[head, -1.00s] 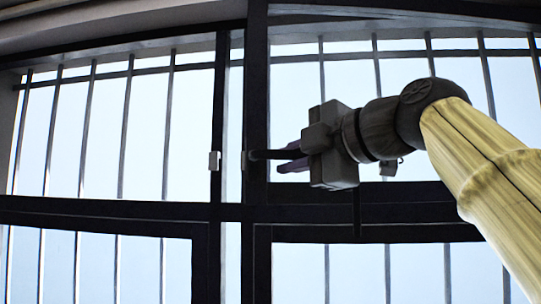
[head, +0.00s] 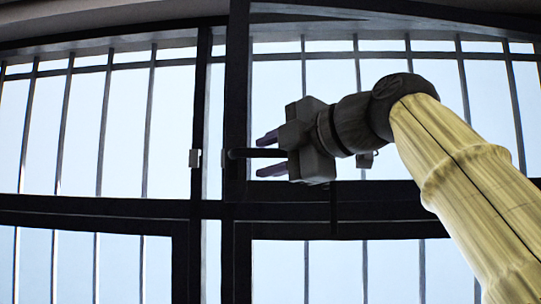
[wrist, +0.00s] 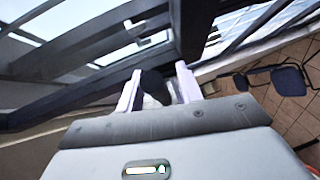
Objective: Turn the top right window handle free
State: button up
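The top right window handle (head: 257,153) is a dark bar on the upright edge of the right-hand upper window. It lies about level and points right, toward my gripper. My gripper (head: 266,154) is at the handle, with one purple finger above it and one below. In the wrist view the dark handle (wrist: 155,88) stands between the two pale fingers, with a gap showing on each side. The fingers are open around it and do not appear to press on it. The handle's far right end is hidden by the gripper body.
The dark window frame (head: 237,100) and its crossbar (head: 100,208) surround the handle. Upright bars stand behind the glass. The wrist view shows a blue chair (wrist: 288,80) on a tiled floor, well away.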

jog(key=shift+s+d+b, duration=0.4)
jog(key=shift+d, duration=0.1)
jog(key=b+v, duration=0.1)
jog(key=v, duration=1.5)
jog(key=shift+w+r, duration=0.1)
